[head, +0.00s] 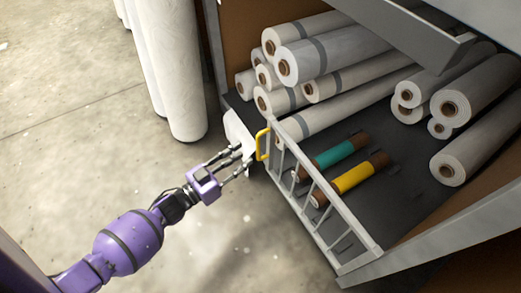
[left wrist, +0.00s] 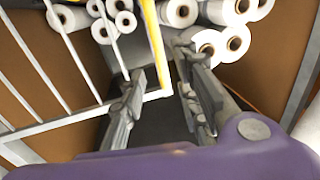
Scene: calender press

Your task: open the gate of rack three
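The gate (head: 318,200) is a pale grey barred frame standing across the front of the rack's lower shelf in the head view. Its bars also show at left in the left wrist view (left wrist: 62,45). A yellow handle (head: 262,145) is on the gate's left end. My left gripper (head: 242,163) is just left of the handle, fingers pointing at it. In the left wrist view the fingers are apart, with the yellow handle (left wrist: 153,45) showing between them. I cannot tell whether they touch it. My right gripper is not in view. No rack number is readable.
The rack's shelf (head: 395,195) holds several white rolls (head: 330,50), a green roll (head: 335,152) and a yellow roll (head: 352,177). Tall white rolls (head: 172,75) stand on the floor left of the rack. A grey ledge (head: 410,30) overhangs the shelf. The floor before the gate is clear.

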